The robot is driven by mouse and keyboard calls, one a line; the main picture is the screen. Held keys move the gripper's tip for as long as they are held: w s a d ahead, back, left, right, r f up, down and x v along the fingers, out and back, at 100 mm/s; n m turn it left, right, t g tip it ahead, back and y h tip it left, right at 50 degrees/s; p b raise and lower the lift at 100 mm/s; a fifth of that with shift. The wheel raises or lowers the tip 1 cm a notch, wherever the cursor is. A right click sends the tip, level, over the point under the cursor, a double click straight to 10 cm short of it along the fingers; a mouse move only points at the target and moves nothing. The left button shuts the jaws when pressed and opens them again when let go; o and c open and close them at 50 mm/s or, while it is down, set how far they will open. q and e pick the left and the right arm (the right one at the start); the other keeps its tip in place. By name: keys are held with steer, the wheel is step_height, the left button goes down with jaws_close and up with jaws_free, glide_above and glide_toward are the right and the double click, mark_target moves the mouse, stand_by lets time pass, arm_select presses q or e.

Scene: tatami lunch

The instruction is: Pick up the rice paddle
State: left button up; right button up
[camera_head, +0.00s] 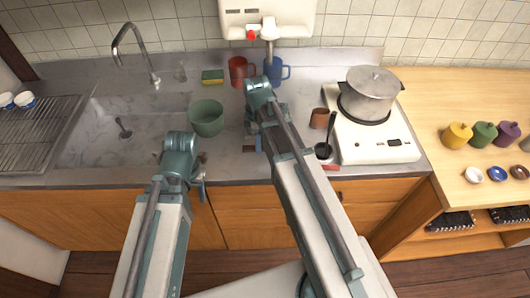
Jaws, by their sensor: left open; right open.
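I cannot clearly make out a rice paddle in the head view. A black long-handled utensil (324,150), like a ladle, rests by the left side of the stove, its handle pointing up. A small dark spoon-like thing (123,129) is in the sink; I cannot tell what it is. My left gripper (202,180) is open near the counter's front edge, partly hidden behind its own arm. My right gripper (250,143) is open over the counter, right of the green bowl (207,118), and mostly hidden by its wrist. No utensil shows between either gripper's fingers.
A pot (370,92) stands on the white stove (374,146), with a brown cup (319,118) beside it. Red (237,72) and blue (277,72) mugs and a sponge (212,77) line the back. The faucet (135,50) rises behind the sink. Jars stand on the wooden table (430,104) at right.

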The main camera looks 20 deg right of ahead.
step_height(320, 180, down, 2)
steer(key=shift+b, duration=0.5)
steer(key=shift+r, duration=0.1)
jaws_close()
